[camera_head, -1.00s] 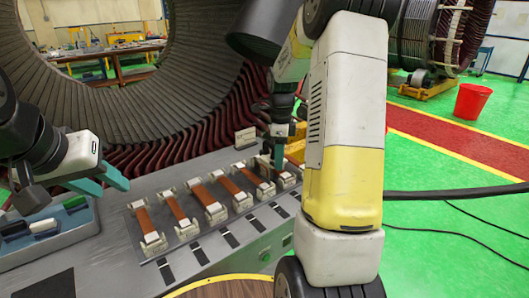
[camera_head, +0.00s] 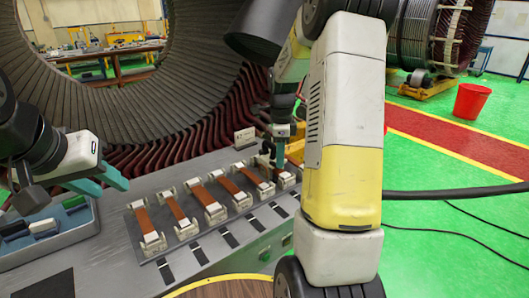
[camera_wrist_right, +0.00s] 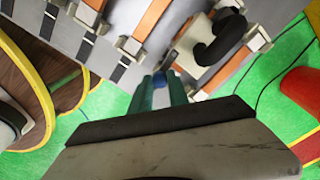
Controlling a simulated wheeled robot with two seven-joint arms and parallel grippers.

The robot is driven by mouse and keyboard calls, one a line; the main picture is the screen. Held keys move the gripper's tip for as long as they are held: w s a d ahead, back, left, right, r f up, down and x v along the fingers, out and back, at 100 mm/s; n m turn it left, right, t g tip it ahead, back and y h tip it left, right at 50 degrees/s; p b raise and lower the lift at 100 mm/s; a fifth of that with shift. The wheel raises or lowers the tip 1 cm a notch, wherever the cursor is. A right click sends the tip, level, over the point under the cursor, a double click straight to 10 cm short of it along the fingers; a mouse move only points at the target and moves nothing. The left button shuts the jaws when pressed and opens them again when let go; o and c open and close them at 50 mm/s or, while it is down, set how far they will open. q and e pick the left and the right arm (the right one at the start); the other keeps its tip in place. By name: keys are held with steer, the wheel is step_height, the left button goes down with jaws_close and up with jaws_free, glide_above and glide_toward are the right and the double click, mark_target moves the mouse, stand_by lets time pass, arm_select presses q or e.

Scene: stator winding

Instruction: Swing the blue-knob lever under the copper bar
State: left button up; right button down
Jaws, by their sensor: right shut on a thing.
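The blue knob (camera_wrist_right: 159,81) shows in the right wrist view between the two teal fingertips of my right gripper (camera_wrist_right: 161,90), which is shut on it. The knob's lever is mostly hidden by the fingers. In the head view my right gripper (camera_head: 279,158) is over the right end of the row of copper bars, partly behind my right arm. A copper bar (camera_wrist_right: 150,20) runs up from a white clamp left of the knob in the wrist view. Another copper bar (camera_head: 174,207) lies in the row in the head view. My left gripper (camera_head: 108,182) is open and empty, left of the row.
A black curved part (camera_wrist_right: 221,38) lies right of the fingers in the wrist view. The large stator (camera_head: 140,115) rises behind the row. A blue tray (camera_head: 65,238) with several small blocks is at the left. A red bucket (camera_head: 470,102) stands on the floor.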

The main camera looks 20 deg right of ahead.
steer(key=n, duration=0.2)
steer(key=w+d+n, duration=0.1)
steer(key=n, duration=0.3)
steer(key=shift+w+d, duration=0.2)
steer(key=shift+d, duration=0.1)
steer(key=n, duration=0.2)
steer(key=w+n, duration=0.1)
steer(key=n, duration=0.1)
steer(key=w+n, duration=0.1)
steer(key=n, duration=0.1)
steer(key=shift+d, duration=0.4)
steer(key=c, duration=1.3)
jaws_free()
steer(key=shift+o, duration=0.2)
